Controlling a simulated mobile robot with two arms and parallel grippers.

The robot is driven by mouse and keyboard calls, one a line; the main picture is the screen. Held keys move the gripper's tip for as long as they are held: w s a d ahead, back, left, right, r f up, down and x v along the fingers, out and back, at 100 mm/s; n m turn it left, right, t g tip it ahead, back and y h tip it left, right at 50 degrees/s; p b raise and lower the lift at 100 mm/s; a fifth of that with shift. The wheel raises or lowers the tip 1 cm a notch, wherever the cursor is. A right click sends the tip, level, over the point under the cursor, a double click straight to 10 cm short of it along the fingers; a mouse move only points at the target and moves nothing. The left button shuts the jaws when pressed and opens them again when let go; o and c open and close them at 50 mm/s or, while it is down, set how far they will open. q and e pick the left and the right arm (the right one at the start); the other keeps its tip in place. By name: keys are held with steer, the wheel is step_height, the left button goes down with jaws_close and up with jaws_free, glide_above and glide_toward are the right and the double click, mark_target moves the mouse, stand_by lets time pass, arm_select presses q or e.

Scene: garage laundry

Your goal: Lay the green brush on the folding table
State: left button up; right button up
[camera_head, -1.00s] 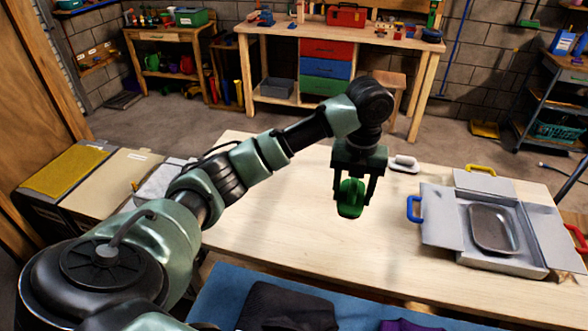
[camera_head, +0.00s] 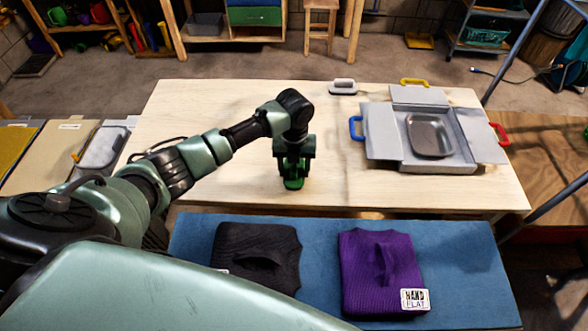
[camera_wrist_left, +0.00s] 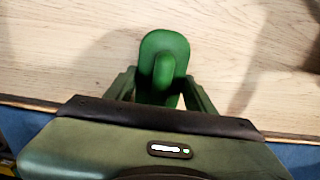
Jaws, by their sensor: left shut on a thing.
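The green brush (camera_head: 293,183) is in my left gripper (camera_head: 293,170), low at the near part of the wooden folding table (camera_head: 220,120). In the left wrist view the brush (camera_wrist_left: 165,45) shows its rounded green body and raised handle, with the gripper's fingers (camera_wrist_left: 165,95) on both sides of it. My left gripper is shut on it. I cannot tell whether its underside touches the tabletop. My right gripper is not in view.
An open grey box (camera_head: 455,150) holding a metal tray (camera_head: 430,135) stands on the table's right. A white-handled brush (camera_head: 342,87) lies at the back edge. A blue mat (camera_head: 325,240) with folded dark (camera_head: 257,250) and purple (camera_head: 382,270) knits is in front. The table's left part is clear.

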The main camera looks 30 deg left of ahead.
arm_select(q)
steer(key=shift+f, duration=0.7)
steer(key=shift+f, duration=0.2)
steer(key=o, duration=1.2)
steer(key=shift+r, duration=0.1)
